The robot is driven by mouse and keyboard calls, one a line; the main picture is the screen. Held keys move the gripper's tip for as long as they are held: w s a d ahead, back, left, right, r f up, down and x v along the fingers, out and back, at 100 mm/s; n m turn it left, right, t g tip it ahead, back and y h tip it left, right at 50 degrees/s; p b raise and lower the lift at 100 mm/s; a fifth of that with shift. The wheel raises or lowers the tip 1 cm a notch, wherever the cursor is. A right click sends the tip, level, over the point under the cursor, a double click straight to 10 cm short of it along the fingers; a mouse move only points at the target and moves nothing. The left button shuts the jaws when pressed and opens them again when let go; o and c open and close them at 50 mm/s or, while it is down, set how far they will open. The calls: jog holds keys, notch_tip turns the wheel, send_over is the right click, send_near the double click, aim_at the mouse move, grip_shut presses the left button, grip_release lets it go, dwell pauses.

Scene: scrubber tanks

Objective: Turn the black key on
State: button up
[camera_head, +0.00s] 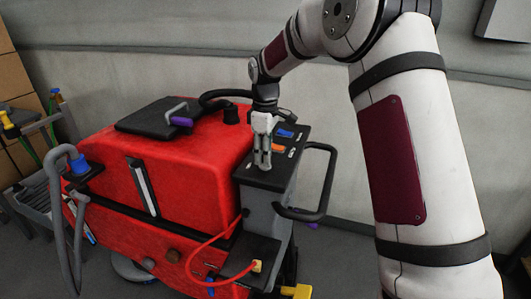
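The red floor scrubber (185,170) stands in front of me, with a dark control panel (258,180) on top of its grey rear column. My gripper (262,167) points straight down, with its fingertips at or just above this panel. The fingers look close together, but at this size I cannot tell whether they are shut or hold anything. I cannot make out the black key; it may be hidden by the gripper. A blue switch (286,133) and an orange switch (278,147) show on the panel just right of the gripper.
A black handle loop (331,180) sticks out right of the panel. A red cable (192,258) curves to a yellow plug (257,266) below. A grey hose (57,220) hangs at left. Cardboard boxes (15,80) stand far left.

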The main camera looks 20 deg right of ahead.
jog(key=shift+c, duration=0.6)
grip_shut()
jog(key=shift+m, duration=0.3)
jog(key=m+b, duration=0.2)
jog(key=m, duration=0.3)
jog(key=m+b, duration=0.1)
jog(key=m, duration=0.5)
jog(key=shift+m, duration=0.3)
jog(key=shift+o, duration=0.6)
grip_release()
